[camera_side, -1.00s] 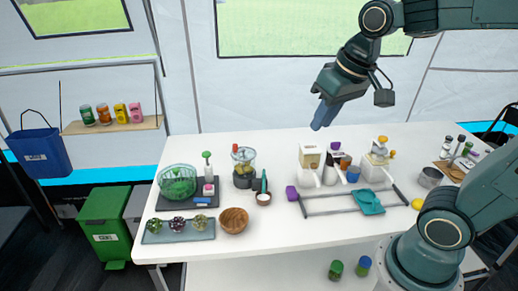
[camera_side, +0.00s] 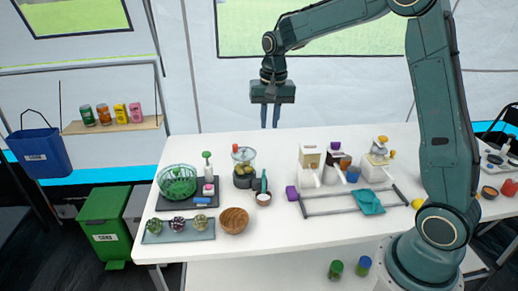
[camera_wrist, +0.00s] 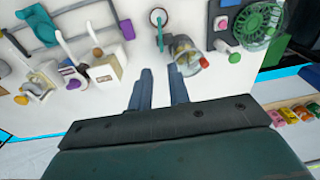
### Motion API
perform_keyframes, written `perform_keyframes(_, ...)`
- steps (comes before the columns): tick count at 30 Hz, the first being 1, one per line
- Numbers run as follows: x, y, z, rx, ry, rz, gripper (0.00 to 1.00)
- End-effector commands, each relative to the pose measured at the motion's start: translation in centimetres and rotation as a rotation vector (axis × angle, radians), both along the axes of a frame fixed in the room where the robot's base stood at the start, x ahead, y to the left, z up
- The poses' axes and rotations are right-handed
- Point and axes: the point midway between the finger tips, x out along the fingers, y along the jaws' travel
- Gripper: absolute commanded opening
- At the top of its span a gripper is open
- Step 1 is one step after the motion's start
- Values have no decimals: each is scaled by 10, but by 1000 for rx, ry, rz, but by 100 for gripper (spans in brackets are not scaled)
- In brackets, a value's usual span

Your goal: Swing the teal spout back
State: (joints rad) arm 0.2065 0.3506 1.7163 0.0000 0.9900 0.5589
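My gripper (camera_side: 270,126) is high behind the table's back edge in the side view, pointing down. Its two fingers are apart with nothing between them, as the wrist view (camera_wrist: 160,70) also shows. A slim teal piece (camera_side: 264,182) stands at a small bowl (camera_side: 263,198) on the table; the wrist view shows it too (camera_wrist: 160,38). I cannot tell whether it is the spout. No other part reads clearly as a teal spout.
A small blender (camera_side: 243,166) stands left of the small bowl. A grey rail frame (camera_side: 335,210) with a teal cloth (camera_side: 368,202) lies in front of the dispensers. A green basket (camera_side: 177,182), a pump bottle (camera_side: 207,165) and a wooden bowl (camera_side: 234,220) are at left.

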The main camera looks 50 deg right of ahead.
Motion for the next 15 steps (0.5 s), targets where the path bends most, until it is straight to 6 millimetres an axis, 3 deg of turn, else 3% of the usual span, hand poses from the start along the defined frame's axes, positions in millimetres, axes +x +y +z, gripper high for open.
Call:
perform_keyframes(7, 31, -22, -45, 17, 60, -114, 18)
perform_keyframes(15, 41, -31, -63, 24, 82, -161, 18)
